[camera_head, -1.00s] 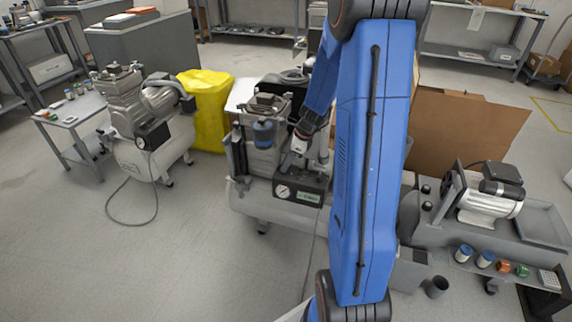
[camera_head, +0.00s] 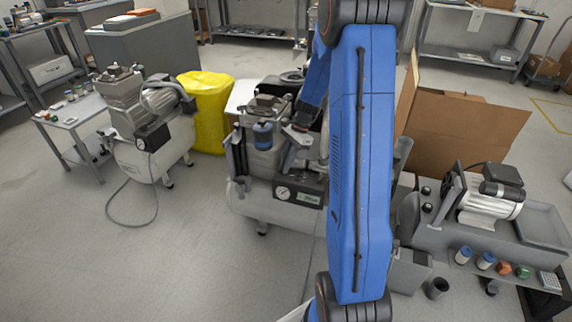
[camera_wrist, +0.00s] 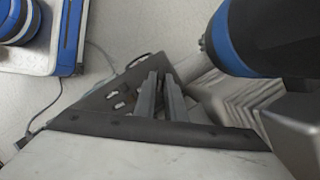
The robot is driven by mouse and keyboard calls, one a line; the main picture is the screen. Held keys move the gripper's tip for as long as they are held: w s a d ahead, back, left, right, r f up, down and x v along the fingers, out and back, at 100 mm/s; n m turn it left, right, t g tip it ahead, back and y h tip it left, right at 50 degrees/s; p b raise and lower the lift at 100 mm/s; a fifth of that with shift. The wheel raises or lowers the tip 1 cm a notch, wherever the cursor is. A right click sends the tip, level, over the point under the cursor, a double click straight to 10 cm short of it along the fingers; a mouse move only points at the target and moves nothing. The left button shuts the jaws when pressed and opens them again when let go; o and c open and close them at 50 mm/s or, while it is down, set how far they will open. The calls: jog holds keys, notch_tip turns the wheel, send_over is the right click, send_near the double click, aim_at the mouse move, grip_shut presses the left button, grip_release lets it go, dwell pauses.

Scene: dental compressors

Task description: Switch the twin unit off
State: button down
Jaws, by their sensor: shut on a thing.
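The twin unit (camera_head: 262,206) stands mid-floor in the head view, a compressor with a pale tank and a dark control box (camera_head: 298,192) with a round gauge and a small green label on its front. My gripper (camera_head: 288,166) reaches down from above to the top of this box, partly hidden by my arm. In the wrist view, the two grey fingers of my gripper (camera_wrist: 160,80) lie nearly parallel over the dark control box (camera_wrist: 95,108), a narrow gap between them. They are shut on a small part of the box, which they hide. The switch's position cannot be made out.
Another compressor (camera_head: 155,125) stands at the left beside a yellow-draped thing (camera_head: 206,108). At the right are a cardboard box (camera_head: 465,132) and a motor unit (camera_head: 490,195) on a grey bench. A blue-and-black cylinder (camera_wrist: 265,38) is close to the fingers. Open floor lies in front.

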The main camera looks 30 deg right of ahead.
dwell(0.5)
jog(key=c, duration=1.8)
grip_release()
jog(key=v, duration=1.7)
jog(key=shift+w+r, duration=0.1)
jog(key=shift+r, duration=0.2)
jog(key=shift+o, duration=0.2)
